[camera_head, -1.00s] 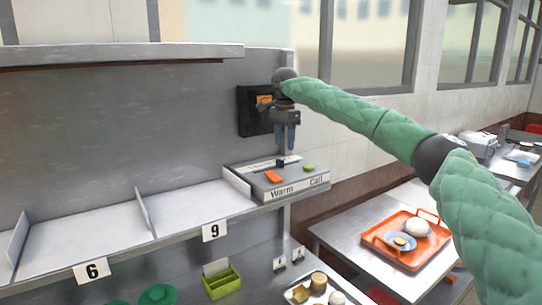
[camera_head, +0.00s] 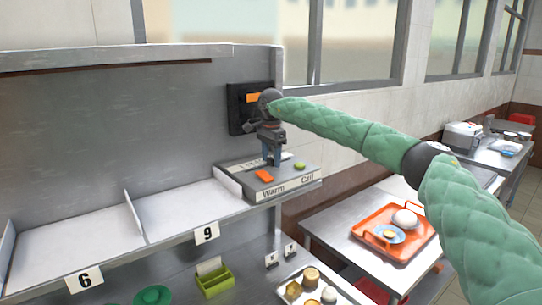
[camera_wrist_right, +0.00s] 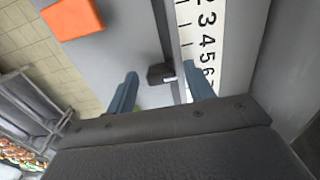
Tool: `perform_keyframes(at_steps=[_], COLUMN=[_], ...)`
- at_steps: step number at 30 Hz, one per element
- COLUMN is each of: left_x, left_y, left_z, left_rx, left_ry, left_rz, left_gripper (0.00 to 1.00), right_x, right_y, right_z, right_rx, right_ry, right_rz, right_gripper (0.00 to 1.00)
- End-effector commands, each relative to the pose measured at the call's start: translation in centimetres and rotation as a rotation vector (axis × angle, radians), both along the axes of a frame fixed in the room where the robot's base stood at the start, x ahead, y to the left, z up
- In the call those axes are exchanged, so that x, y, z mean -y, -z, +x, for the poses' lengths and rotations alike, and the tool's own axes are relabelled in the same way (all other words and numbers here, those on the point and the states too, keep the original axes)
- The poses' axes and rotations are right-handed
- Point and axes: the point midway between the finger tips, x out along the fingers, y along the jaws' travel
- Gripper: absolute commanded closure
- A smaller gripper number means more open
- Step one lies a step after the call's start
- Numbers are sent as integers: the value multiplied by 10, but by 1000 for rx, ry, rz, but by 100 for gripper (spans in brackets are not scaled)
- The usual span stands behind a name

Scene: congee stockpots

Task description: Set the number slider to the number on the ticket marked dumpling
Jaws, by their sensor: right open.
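The number slider's dark knob (camera_wrist_right: 158,73) lies between the two fingers of my right gripper (camera_wrist_right: 160,88) in the wrist view, without clear contact. A light pointer on the knob faces a white number scale (camera_wrist_right: 205,42); I cannot tell the exact number it is set to. In the head view, my right gripper (camera_head: 271,162) is open, pointing down at the back of the grey control box (camera_head: 285,192), and hides the knob. No ticket readably marked dumpling shows. My left gripper is out of view.
An orange button (camera_head: 264,176) marked Warm and a green button (camera_head: 300,166) marked Call are on the box. A black wall unit (camera_head: 236,110) is behind my right wrist. Shelf bays carry labels 6 (camera_head: 85,281) and 9 (camera_head: 207,233). An orange tray (camera_head: 372,238) stands right.

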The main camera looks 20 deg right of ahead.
Motion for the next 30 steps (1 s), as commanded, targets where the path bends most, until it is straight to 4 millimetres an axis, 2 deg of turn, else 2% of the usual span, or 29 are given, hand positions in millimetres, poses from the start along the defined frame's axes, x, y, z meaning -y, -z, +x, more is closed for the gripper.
perform_keyframes(at_steps=[8,11,16,17,23,25,30], left_x=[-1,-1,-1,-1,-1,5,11], left_y=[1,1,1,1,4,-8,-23], left_z=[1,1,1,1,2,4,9], left_rx=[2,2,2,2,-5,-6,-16], left_ry=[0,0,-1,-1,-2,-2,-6], left_rz=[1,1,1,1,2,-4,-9], left_gripper=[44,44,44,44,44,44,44], right_x=[0,0,0,0,-8,-17,-37], right_y=[2,2,2,2,3,4,3], right_z=[0,0,0,0,-2,-5,-12], right_rx=[0,0,0,0,0,0,0], right_ry=[0,0,0,0,-3,-2,-3], right_rz=[0,0,0,0,1,1,2], right_gripper=[47,63,96,100,100,100,100])
